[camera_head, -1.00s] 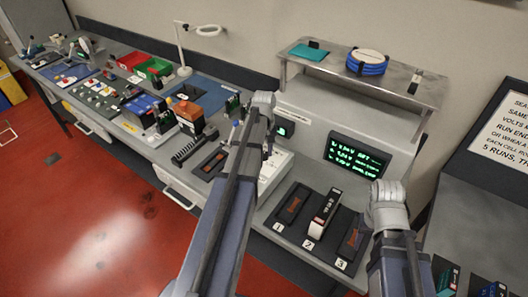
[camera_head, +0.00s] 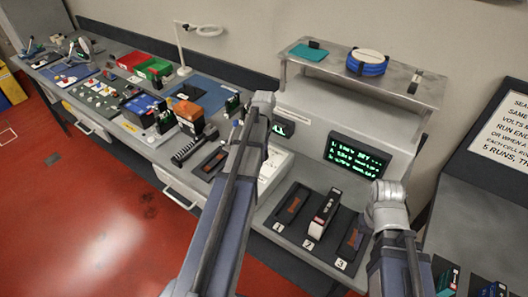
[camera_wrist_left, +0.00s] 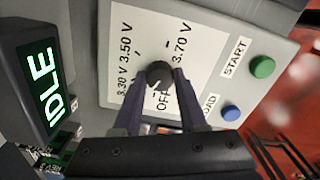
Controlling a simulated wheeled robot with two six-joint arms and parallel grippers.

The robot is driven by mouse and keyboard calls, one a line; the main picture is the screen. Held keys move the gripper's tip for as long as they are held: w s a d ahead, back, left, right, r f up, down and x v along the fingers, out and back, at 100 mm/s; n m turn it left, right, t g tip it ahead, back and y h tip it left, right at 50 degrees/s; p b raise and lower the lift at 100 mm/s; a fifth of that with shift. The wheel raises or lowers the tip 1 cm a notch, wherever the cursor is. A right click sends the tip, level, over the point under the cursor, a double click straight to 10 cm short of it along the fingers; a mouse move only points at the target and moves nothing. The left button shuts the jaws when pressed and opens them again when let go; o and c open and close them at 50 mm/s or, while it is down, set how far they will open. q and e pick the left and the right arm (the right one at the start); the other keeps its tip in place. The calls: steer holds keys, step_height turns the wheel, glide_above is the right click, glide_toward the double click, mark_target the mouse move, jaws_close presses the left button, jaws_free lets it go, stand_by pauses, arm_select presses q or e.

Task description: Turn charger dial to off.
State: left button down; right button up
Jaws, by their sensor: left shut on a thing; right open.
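The charger dial (camera_wrist_left: 159,73) is a small dark round knob on a white panel in the left wrist view. Around it are printed 3.30 V, 3.50 V, 3.70 V and OFF, with OFF just below the knob. My left gripper (camera_wrist_left: 160,82) is shut on the dial, one finger on each side. A pale mark shows on the knob, but its exact direction is hard to tell. A screen (camera_wrist_left: 40,83) beside the panel reads IDLE. In the head view my left arm hides the dial. My right gripper (camera_head: 386,205) is open near the front-right slots, its fingertips hardly visible.
A green START button (camera_wrist_left: 262,67) and a blue button (camera_wrist_left: 231,112) sit near the dial. A metal shelf (camera_head: 395,88) overhangs the charger, which has a larger text display (camera_head: 358,157).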

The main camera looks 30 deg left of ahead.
arm_select(q)
steer(key=n, duration=0.5)
steer(key=shift+n, duration=0.3)
stand_by(0.4)
steer(key=shift+c, duration=2.3)
jaws_free()
steer(key=shift+r, duration=0.1)
arm_select(e)
steer(key=shift+r, duration=0.1)
arm_select(q)
step_height(320, 180, up, 8)
steer(key=p, duration=0.8)
arm_select(e)
step_height(320, 180, up, 8)
arm_select(q)
steer(key=shift+f, duration=0.2)
arm_select(e)
steer(key=shift+f, duration=0.2)
